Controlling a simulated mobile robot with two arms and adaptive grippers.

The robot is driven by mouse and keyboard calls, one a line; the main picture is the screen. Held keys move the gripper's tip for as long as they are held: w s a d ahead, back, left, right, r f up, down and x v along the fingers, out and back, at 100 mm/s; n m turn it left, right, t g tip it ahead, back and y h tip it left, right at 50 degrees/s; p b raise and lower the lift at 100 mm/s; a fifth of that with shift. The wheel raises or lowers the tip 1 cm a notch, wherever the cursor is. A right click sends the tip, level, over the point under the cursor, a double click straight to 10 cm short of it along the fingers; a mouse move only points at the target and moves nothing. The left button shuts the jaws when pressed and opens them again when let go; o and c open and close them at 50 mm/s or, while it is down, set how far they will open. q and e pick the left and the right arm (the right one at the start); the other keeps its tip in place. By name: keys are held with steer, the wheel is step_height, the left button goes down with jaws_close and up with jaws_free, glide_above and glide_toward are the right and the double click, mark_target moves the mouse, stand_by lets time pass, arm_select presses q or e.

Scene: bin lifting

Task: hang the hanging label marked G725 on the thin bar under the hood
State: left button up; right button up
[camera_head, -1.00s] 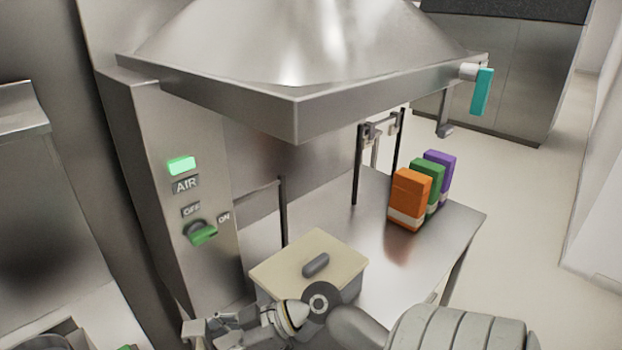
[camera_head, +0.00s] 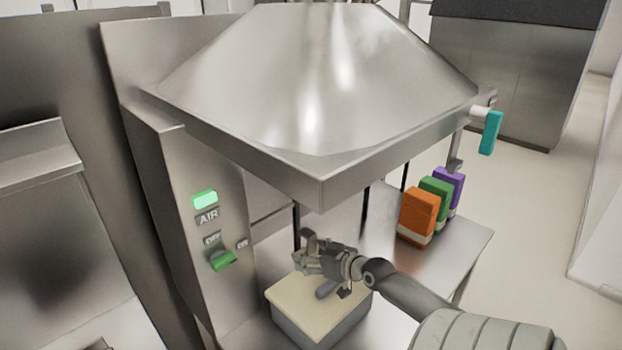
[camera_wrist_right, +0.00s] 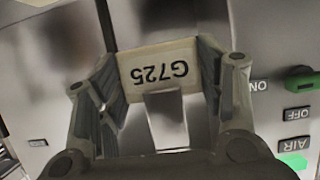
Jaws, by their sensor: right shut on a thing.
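My right gripper (camera_head: 312,254) is above the lidded box at the hood's front corner, below the hood's rim. In the right wrist view its two fingers (camera_wrist_right: 165,85) are shut on the label marked G725 (camera_wrist_right: 160,68). The label is pale with dark lettering, which reads upside down there. In the head view the label cannot be made out at the gripper. The hood (camera_head: 300,90) is steel and spreads over the table. The thin bar under it is hidden behind the hood's rim in the head view. My left gripper is not in view.
Orange (camera_head: 417,215), green (camera_head: 437,195) and purple (camera_head: 455,182) boxes stand to the right. A wall panel with a green AIR light (camera_head: 205,200) and green knob (camera_head: 222,261) is at left.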

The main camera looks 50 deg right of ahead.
steer(key=shift+w, duration=0.55)
steer(key=w+b, duration=0.1)
steer(key=w, duration=0.2)
steer(key=shift+w+d, duration=0.2)
arm_select(q)
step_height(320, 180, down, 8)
steer(key=b, duration=0.7)
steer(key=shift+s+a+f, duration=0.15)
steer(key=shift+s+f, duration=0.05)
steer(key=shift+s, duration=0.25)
arm_select(e)
steer(key=w+d+f, duration=0.1)
steer(key=w, duration=1)
steer(key=shift+d+f, duration=0.15)
steer(key=shift+f, duration=0.1)
steer(key=shift+w, duration=0.1)
steer(key=o, duration=1)
